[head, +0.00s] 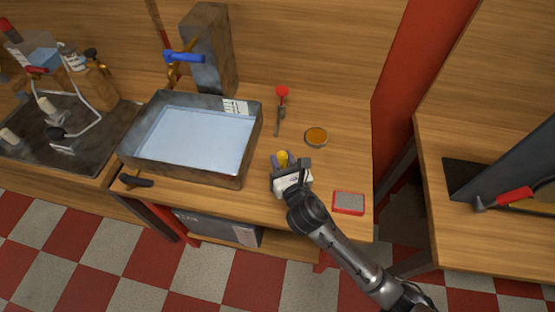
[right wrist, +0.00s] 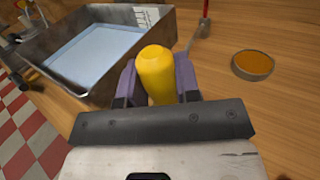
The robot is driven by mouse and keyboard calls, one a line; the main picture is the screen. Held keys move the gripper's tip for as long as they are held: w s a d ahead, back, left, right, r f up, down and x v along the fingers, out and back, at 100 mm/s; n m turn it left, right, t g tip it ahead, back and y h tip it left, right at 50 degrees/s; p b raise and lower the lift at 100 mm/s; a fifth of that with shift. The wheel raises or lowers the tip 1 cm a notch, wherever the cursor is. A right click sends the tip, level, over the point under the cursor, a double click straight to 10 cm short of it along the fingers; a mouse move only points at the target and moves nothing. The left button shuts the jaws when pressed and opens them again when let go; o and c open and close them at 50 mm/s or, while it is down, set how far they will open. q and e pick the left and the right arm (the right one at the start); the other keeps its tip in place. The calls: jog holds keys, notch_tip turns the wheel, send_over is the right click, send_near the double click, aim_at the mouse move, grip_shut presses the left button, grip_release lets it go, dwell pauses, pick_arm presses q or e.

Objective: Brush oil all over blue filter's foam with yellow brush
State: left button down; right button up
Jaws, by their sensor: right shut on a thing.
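My right gripper (head: 281,160) is over the workbench, between the metal basin and the oil dish. It is shut on the yellow brush (head: 282,157), whose rounded yellow end shows between the fingers in the right wrist view (right wrist: 156,72). The bristles are hidden. A round dish of amber oil (head: 316,136) stands right of and behind the gripper; it also shows in the right wrist view (right wrist: 252,65). A filter with a red frame and grey foam (head: 348,203) lies at the front right. I cannot make out a blue-framed filter for certain. My left gripper is not in view.
A metal basin (head: 252,150) with a pale blue inside stands left of the gripper. A red-ended tool (head: 281,100) lies behind. A blue-handled tap (head: 184,57) rises behind the basin. A blue block (head: 43,57) is at the far left. Bare wood surrounds the dish.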

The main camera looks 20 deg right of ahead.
jog(key=shift+s+d, duration=0.45)
jog(key=shift+d, duration=0.25)
jog(key=shift+d+b, duration=0.1)
jog(key=shift+b, duration=0.6)
jog(key=w+a+r+p, duration=0.2)
jog(key=r+p, duration=0.4)
jog(key=p, duration=0.4)
jog(key=shift+a+r, duration=0.3)
jog(key=shift+a, duration=0.35)
